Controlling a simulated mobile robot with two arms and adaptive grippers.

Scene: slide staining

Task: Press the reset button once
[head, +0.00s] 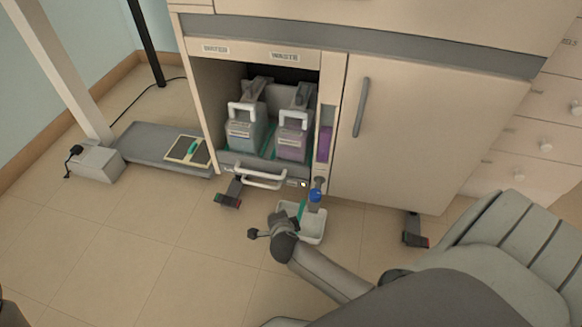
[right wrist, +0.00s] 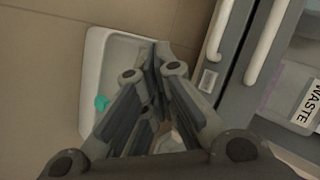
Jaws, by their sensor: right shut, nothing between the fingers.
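A small pale square (head: 303,184) sits at the right end of the drawer front below the open cabinet bay. It may be the reset button, but no label on it is readable. A similar pale square (right wrist: 208,79) shows on the grey front in the right wrist view. My right gripper (right wrist: 160,52) is shut and empty, over the white tray and to the left of that square, apart from it in the picture. My left gripper is not in view.
A white tray (head: 314,238) with a teal item stands on the floor, below a blue-ended spout (head: 316,196). Drawer handles (head: 262,180) stick out nearby. Two jugs (head: 245,135) (head: 291,143) stand in the bay. Open floor lies to the left.

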